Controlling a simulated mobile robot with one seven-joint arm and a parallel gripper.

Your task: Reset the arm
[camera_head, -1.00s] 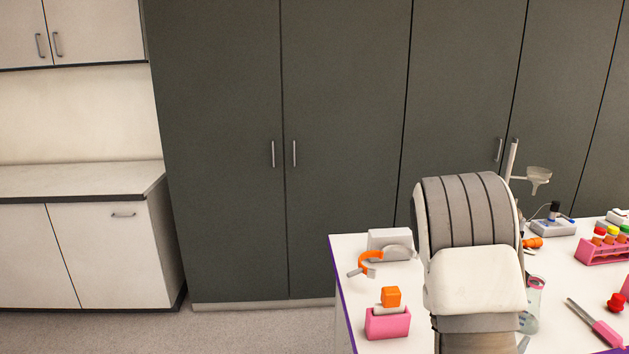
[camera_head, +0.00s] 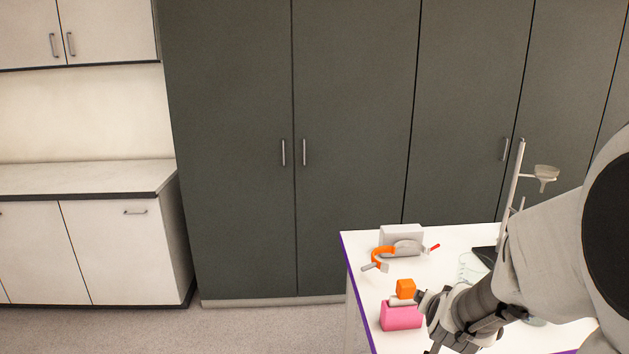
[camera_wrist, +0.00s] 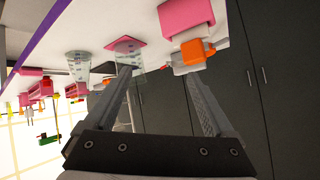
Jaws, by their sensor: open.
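My arm (camera_head: 560,240) reaches in from the right edge of the head view and bends down over the white table. My gripper's jaws are hard to make out there beside the pink box. In the wrist view my gripper (camera_wrist: 155,75) is open, its two dark fingers wide apart with nothing held between them. In the wrist view, which is tipped over, the orange block (camera_wrist: 198,50) shows just past the right fingertip.
The table (camera_head: 365,245) also bears a white device (camera_head: 402,236) with an orange part. A stand with a funnel (camera_head: 541,172) is behind my arm. Clear glassware (camera_wrist: 78,66) shows in the wrist view. Tall grey cabinets (camera_head: 350,120) stand behind; the floor at left is clear.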

